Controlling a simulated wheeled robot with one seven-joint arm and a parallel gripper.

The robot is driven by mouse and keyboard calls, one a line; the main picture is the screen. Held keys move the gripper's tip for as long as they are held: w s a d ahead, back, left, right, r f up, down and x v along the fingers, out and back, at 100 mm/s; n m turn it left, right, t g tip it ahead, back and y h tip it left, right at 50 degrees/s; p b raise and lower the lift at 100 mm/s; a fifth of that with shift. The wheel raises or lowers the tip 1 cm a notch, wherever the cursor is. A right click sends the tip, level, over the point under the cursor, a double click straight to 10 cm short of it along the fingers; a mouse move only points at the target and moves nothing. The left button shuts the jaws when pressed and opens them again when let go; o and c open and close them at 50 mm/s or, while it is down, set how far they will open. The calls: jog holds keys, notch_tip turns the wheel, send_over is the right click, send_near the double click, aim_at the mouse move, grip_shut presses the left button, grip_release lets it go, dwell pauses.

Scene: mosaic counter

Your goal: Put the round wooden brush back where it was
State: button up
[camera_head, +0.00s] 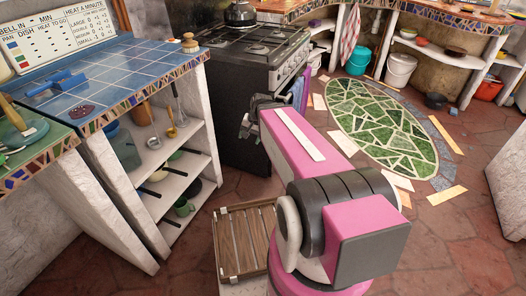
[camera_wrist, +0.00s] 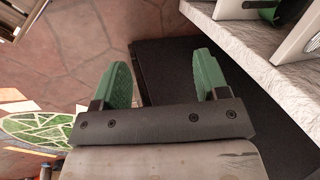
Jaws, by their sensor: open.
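A small round wooden brush (camera_head: 189,42) with a knob on top sits on the blue tiled counter (camera_head: 125,62), at its far right corner near the stove. My gripper (camera_head: 245,125) is in front of the stove, lower than the counter top and to the right of the brush, apart from it. In the wrist view my gripper (camera_wrist: 161,78) shows two green fingers spread wide with nothing between them. The brush does not show in the wrist view.
The black stove (camera_head: 250,62) carries a dark kettle (camera_head: 240,14) and stands close behind my gripper. Open white shelves (camera_head: 170,150) with dishes and hanging utensils are under the counter. A blue brush-like tool (camera_head: 55,84) lies on the counter. A wooden slatted crate (camera_head: 243,240) is on the floor.

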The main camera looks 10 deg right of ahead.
jog(key=s+d+f+n+g+h, duration=0.1)
jog(key=s+d+f+n+h, duration=0.2)
jog(key=s, duration=0.3)
jog(key=shift+d+f+n, duration=0.45)
jog(key=shift+d+n, duration=0.2)
jog(key=shift+n, duration=0.25)
